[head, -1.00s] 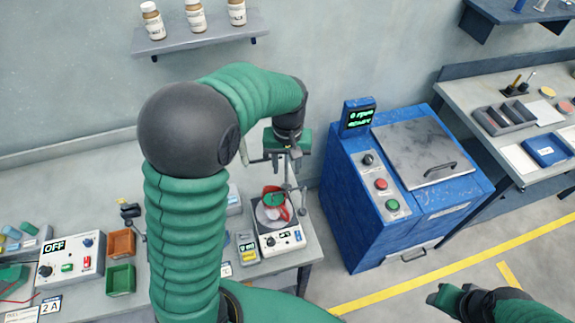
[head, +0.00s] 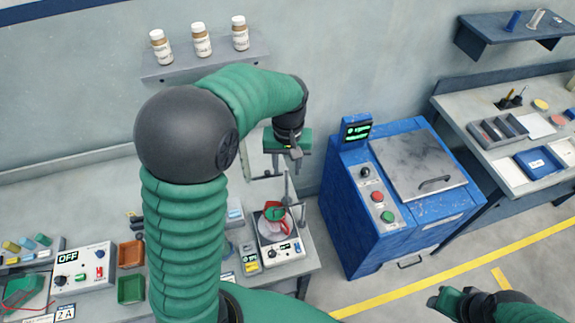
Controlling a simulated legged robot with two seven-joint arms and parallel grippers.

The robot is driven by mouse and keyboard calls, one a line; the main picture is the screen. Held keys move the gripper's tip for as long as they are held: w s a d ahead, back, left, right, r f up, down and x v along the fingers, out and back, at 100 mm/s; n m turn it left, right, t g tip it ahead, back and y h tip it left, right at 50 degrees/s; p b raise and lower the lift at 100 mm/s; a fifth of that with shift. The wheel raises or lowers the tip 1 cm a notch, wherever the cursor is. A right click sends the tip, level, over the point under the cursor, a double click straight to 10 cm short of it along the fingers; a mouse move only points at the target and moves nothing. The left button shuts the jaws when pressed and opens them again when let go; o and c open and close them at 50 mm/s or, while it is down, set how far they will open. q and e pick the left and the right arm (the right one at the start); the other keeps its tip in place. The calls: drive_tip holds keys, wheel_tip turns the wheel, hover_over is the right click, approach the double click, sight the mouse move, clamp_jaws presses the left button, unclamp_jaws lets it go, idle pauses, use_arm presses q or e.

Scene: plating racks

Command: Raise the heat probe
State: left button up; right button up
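My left gripper (head: 278,172) hangs above the back of a small white hot-plate unit (head: 284,251) on the left bench. A thin upright metal rod (head: 287,188) rises from that unit, just below the gripper. A red-and-green item (head: 274,214) sits over a round vessel on the unit. I cannot make out the heat probe separately from the thin rods. Whether the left fingers are open or hold a rod is too small to tell. My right gripper (head: 436,299) is low at the right, over the floor and away from the bench; its finger opening is unclear.
A blue machine (head: 400,200) with a lid stands right of the bench. A control box reading OFF (head: 82,268) and orange (head: 131,254) and green bins (head: 131,289) are at the left. A wall shelf (head: 205,66) holds bottles. Floor is clear at the right.

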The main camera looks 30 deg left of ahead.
use_arm(q)
wheel_tip(320, 180, up, 4)
drive_tip(key=p, duration=0.3)
drive_tip(key=shift+r, duration=0.15)
use_arm(e)
drive_tip(key=v, duration=0.3)
drive_tip(key=shift+w+r, duration=0.3)
drive_tip(key=shift+r, duration=0.15)
use_arm(q)
drive_tip(key=shift+s, duration=0.1)
wheel_tip(320, 180, up, 17)
drive_tip(key=b, duration=0.2)
drive_tip(key=shift+d+b, duration=0.2)
drive_tip(key=shift+b, duration=0.2)
use_arm(e)
drive_tip(key=x, duration=0.3)
drive_tip(key=shift+s, duration=0.35)
